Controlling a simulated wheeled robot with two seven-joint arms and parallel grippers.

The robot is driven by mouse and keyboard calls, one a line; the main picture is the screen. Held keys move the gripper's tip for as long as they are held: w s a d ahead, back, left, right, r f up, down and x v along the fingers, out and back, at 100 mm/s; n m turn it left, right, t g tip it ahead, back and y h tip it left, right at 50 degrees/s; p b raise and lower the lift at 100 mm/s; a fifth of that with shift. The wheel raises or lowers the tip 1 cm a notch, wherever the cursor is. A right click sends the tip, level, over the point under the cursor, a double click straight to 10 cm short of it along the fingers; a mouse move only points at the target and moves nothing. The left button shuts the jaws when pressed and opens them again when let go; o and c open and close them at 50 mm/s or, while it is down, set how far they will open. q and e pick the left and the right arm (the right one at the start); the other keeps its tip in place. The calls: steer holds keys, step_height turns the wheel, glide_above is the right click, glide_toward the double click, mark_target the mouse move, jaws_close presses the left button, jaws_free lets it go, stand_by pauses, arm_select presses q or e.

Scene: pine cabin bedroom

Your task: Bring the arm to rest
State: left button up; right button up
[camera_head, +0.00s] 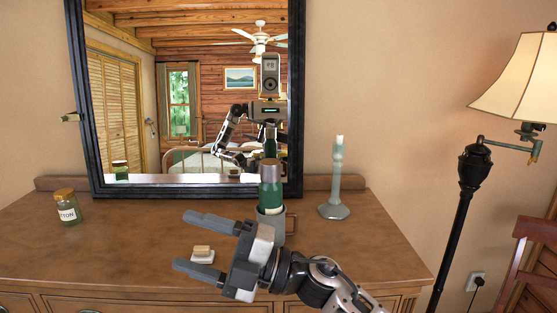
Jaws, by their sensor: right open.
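My right gripper (193,242) comes in from the lower right, above the front part of the wooden dresser (120,250). Its two dark fingers point left and are spread apart, with nothing between them that I can tell is held. A small white dish (202,257) with a tan block (202,250) on it lies on the dresser and shows between the fingers. A green bottle (271,190) stands upright in a grey mug (276,225) just behind the gripper. The gripper hides part of the mug. My left gripper does not show directly.
A jar (66,208) with a cork lid stands at the dresser's left. A green candlestick (337,180) stands right of the mug. A black-framed mirror (82,100) rises behind and reflects me. A floor lamp (463,210) and a wooden chair (520,265) are at the right.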

steer(key=w+d+f+m+t+h, duration=0.1)
steer(key=d+f+m+t+h, duration=0.6)
steer(key=m, duration=0.4)
steer(key=d+f+m+t+h, duration=0.4)
steer(key=d+f+m+t, duration=0.35)
steer(key=f+m, duration=0.35)
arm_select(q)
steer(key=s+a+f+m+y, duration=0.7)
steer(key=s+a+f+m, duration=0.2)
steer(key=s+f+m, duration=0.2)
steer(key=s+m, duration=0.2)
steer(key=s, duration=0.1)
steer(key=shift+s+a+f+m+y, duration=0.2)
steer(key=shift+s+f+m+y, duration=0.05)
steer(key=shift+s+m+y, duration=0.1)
arm_select(e)
steer(key=s+d+f+m+g+h, duration=0.3)
steer(key=s+d+f, duration=0.3)
steer(key=s+f, duration=0.2)
steer(key=s+d+f+m+g+h, duration=0.3)
steer(key=s+d+f+m+h, duration=0.2)
steer(key=s+f, duration=0.4)
steer(key=shift+s+d+f+m, duration=0.2)
steer(key=shift+d+f+m, duration=0.4)
steer(key=shift+d+f, duration=0.4)
